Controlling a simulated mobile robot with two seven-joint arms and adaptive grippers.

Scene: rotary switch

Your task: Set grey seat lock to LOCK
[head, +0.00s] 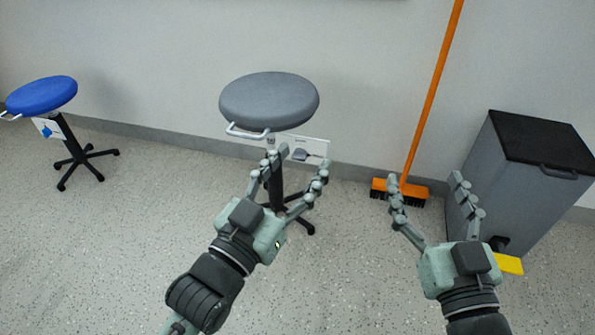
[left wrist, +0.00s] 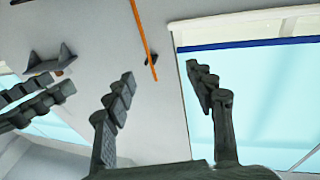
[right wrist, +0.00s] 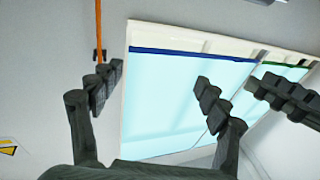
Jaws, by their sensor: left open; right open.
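The grey stool (head: 270,100) stands near the wall in the middle of the head view, with a pale loop handle at its front edge. A white plate (head: 316,150) with a grey rotary knob (head: 302,155) is below the seat, to the right of the post. My left gripper (head: 298,168) is open and empty in front of the post and plate, and its fingers partly cover both. The lettering on the plate is too small to read. My right gripper (head: 427,183) is open and empty to the right, in front of the broom. Neither wrist view shows the stool.
A blue stool (head: 42,95) with its own white plate (head: 48,127) stands at the far left. An orange broom (head: 430,100) leans on the wall. The floor between the stools is clear.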

